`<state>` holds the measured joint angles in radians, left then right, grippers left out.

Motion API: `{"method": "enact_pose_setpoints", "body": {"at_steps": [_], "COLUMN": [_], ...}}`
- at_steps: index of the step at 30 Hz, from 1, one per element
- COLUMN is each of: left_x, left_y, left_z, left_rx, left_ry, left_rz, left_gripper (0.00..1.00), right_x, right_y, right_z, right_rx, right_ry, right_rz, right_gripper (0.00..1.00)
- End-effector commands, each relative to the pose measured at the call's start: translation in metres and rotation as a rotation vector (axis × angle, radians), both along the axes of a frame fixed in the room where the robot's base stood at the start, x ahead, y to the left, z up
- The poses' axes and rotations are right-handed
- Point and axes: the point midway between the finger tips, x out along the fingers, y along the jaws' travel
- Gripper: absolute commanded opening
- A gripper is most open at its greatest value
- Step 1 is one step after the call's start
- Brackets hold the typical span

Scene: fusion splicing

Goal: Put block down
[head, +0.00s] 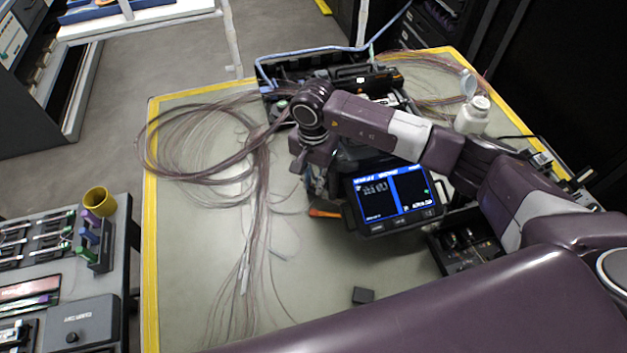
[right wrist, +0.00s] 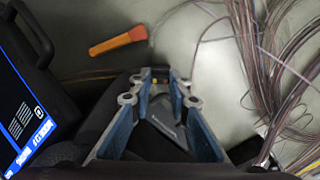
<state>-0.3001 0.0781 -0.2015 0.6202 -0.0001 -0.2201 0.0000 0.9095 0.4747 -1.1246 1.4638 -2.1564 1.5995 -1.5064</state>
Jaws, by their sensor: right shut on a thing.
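My right gripper (head: 317,182) is low over the mat, just left of the splicer's screen (head: 392,197), partly hidden by my wrist. In the right wrist view its two blue fingers (right wrist: 160,85) stand apart around a dark grey block-like piece (right wrist: 168,122), and they are shut on it. Its outline is hard to make out against dark surroundings, and I cannot tell whether it touches the surface below. Another small dark block (head: 363,295) lies on the mat near the front. My left gripper is not in view.
Loose fibre coils (head: 205,145) spread over the mat's left side, close to my right gripper. An orange-handled tool (head: 325,213) lies beside the splicer and shows in the wrist view (right wrist: 117,41). A white bottle (head: 472,115) stands at right.

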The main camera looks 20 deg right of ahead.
Motion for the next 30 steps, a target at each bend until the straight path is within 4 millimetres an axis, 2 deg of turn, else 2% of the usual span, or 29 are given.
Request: {"method": "enact_pose_setpoints", "body": {"at_steps": [2,3,8,20,23,30], "left_x": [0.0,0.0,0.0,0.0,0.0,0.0], "left_y": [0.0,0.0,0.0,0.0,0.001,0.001], "left_z": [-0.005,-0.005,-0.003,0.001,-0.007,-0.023], "left_rx": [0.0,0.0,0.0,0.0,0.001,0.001], "left_ry": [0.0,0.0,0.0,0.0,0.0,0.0], "left_rz": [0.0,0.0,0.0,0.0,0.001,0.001], "left_gripper": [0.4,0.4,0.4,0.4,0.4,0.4], "right_x": [0.0,0.0,0.0,0.0,0.002,0.002], "right_y": [0.0,0.0,0.0,0.0,0.0,0.0], "right_z": [-0.004,-0.003,-0.002,0.004,0.019,0.072], "right_rx": [0.0,0.0,-0.001,0.0,0.0,-0.001], "right_ry": [0.0,0.0,0.001,-0.001,-0.006,-0.006], "right_rz": [0.0,0.0,0.0,0.0,0.002,0.001], "right_gripper": [0.0,0.18,0.34,0.34,0.34,0.34]}}
